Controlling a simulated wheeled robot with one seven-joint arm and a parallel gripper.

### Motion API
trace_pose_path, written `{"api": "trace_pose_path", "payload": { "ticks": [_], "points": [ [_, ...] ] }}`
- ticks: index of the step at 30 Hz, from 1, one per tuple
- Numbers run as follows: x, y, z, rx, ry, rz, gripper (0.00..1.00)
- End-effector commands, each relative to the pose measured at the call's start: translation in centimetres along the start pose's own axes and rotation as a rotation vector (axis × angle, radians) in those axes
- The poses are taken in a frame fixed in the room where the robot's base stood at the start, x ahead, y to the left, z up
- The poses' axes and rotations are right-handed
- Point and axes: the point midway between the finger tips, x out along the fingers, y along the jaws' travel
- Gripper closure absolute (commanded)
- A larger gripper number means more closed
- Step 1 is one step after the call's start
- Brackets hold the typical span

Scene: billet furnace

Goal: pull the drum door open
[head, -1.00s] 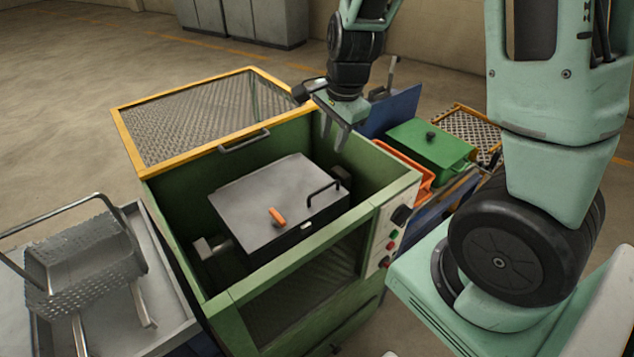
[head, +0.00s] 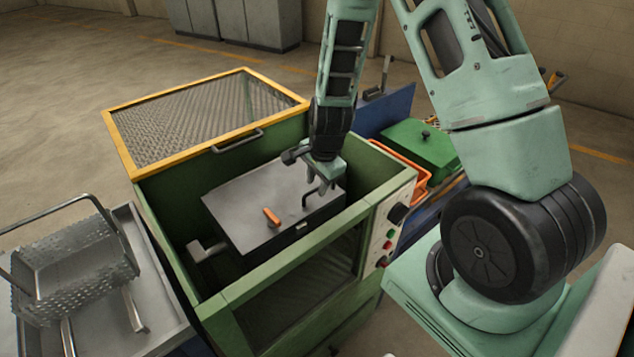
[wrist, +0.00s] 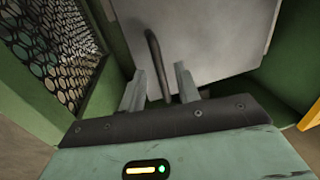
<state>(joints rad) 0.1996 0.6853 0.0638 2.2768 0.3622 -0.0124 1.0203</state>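The drum door is a flat grey panel (head: 245,205) on top of the dark drum inside the green machine, and it looks closed. It has an orange latch (head: 272,217) near its front edge and a black bar handle (head: 306,196) at its right. My gripper (head: 319,192) is just above the handle, fingers pointing down. In the wrist view the open fingers (wrist: 161,70) are apart, with the dark handle (wrist: 153,48) showing in line with the gap between them. I cannot tell whether the fingers touch it.
The green housing (head: 290,275) walls surround the drum closely. Its yellow-framed mesh lid (head: 205,115) stands open at the back. A perforated basket (head: 70,265) sits on a grey tray at left. A green lidded box (head: 418,148) and orange bin (head: 402,163) stand right.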

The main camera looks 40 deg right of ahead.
Motion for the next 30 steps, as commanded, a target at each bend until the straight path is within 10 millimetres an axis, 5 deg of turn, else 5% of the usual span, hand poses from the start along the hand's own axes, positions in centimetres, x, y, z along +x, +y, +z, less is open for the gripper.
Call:
{"api": "trace_pose_path", "payload": {
  "ticks": [10, 15, 30],
  "points": [
    [0.5, 0.0, 0.0, 0.000, 0.000, 0.000, 0.67],
    [0.5, 0.0, 0.0, 0.000, 0.000, 0.000, 1.00],
    [-1.5, -0.9, 0.1, -0.004, 0.001, 0.061, 1.00]
  ]
}}
